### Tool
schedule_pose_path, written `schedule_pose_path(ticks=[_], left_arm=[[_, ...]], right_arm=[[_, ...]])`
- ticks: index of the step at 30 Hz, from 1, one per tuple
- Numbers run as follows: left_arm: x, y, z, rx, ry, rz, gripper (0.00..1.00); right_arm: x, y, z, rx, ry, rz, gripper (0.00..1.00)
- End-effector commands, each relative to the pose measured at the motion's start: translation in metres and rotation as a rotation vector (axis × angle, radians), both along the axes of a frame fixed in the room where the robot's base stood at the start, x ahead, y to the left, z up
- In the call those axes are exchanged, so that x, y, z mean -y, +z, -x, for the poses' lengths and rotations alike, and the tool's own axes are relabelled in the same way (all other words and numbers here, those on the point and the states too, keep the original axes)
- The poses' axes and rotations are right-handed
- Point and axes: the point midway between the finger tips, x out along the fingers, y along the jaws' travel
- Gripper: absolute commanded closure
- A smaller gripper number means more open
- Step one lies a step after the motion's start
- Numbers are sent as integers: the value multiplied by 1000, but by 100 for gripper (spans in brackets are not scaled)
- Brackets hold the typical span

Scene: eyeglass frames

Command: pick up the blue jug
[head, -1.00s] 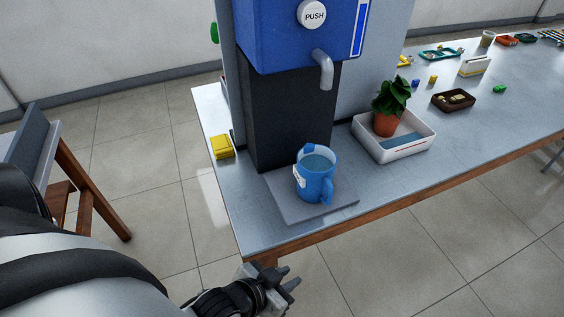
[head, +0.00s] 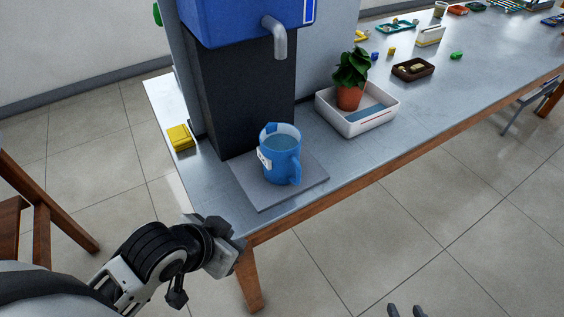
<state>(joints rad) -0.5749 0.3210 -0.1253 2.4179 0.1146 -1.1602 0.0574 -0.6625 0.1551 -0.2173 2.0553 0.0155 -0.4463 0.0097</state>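The blue jug (head: 281,160) stands upright on a grey square pad (head: 312,188) under the spout of a blue and black dispenser. Its handle faces the front right, a white label shows on its left side, and what looks like water fills it. My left gripper (head: 212,228) is at the table's near left corner, below and left of the jug and apart from it. Its fingers are not clear enough to tell open from shut. Only the fingertips of my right gripper (head: 406,311) show at the bottom edge, spread apart with nothing between them, far from the jug.
The dispenser (head: 240,95) rises right behind the jug, its spout (head: 279,40) above. A yellow box (head: 180,137) lies left of it. A white tray (head: 382,118) with a potted plant (head: 350,82) stands right. Small items lie farther back. The table's front strip is bare.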

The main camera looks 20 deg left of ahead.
Motion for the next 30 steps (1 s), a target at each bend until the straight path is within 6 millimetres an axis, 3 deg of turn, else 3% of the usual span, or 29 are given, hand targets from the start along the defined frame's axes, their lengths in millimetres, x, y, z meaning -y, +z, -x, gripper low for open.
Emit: schedule_pose_path(ticks=[9,18,23,30], left_arm=[[5,27,-39,280,-125,105,79],[10,57,-59,481,-214,233,79],[18,53,-76,497,-216,245,79],[40,34,-118,495,-216,245,79]], right_arm=[[-1,3,-1,7,1,-2,64],[-1,1,0,5,-1,-4,64],[-2,-1,0,1,-4,-8,64],[-3,-3,1,0,-5,-9,64]])
